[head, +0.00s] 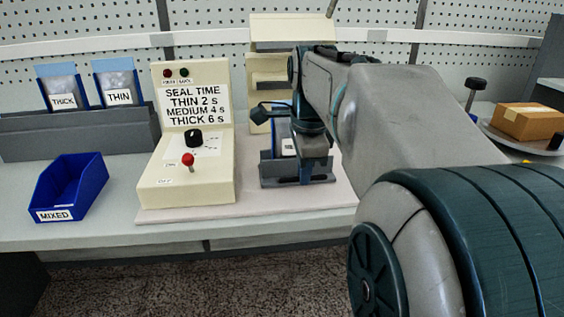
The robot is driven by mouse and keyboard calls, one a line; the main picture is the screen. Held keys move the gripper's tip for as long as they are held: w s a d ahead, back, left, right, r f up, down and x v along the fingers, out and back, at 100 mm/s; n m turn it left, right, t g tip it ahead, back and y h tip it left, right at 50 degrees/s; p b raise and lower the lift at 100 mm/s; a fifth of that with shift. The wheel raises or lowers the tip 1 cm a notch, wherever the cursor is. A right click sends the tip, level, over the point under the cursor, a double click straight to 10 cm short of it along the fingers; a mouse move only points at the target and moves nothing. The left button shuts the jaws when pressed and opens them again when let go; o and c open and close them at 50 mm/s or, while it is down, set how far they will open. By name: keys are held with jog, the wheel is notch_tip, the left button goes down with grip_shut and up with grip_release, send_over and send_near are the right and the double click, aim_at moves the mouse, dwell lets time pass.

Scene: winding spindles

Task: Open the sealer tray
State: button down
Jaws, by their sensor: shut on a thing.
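The sealer (285,30) is a cream machine on a pale board, partly hidden behind my arm. A grey tray (270,174) with low walls sits at its front, near the board's middle. A blue item with a white label (288,147) shows just behind the tray's front wall. My gripper (306,176) points down at the right part of the tray and is shut on it. The fingertips and the exact point of hold are hard to make out. My arm hides the right side of the sealer.
A cream control box (186,185) with a seal-time sign, black dial and red-topped lever stands left of the tray. A blue MIXED bin (72,186) and THICK (62,98) and THIN (119,92) bins are further left. A cardboard box (527,121) lies at right.

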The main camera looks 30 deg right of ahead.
jog(key=shift+s+a, duration=0.1)
jog(key=shift+s, duration=0.25)
jog(key=c, duration=1.5)
grip_release()
jog(key=r+p, duration=0.1)
jog(key=r, duration=0.3)
jog(key=s+r+p, duration=0.1)
jog(key=r+p, duration=0.1)
jog(key=r, duration=0.3)
jog(key=s+r+p, duration=0.1)
jog(key=r, duration=0.3)
jog(key=shift+s+a+r, duration=0.2)
jog(key=shift+a+r, duration=0.15)
jog(key=shift+a, duration=0.05)
jog(key=shift+p, duration=0.3)
jog(key=s+a+f+n+p, duration=0.2)
jog(key=a+n+p, duration=0.2)
jog(key=n+p, duration=0.2)
jog(key=s+a+f+n+p, duration=0.2)
jog(key=s+a+n+p, duration=0.1)
jog(key=n+p, duration=0.3)
jog(key=s+a+f+n+p, duration=0.2)
jog(key=a+n+p, duration=0.3)
jog(key=n, duration=0.4)
jog(key=shift+s+a+f+t+y+p, duration=0.1)
jog(key=shift+s+t+y+p, duration=0.15)
jog(key=shift+p, duration=0.2)
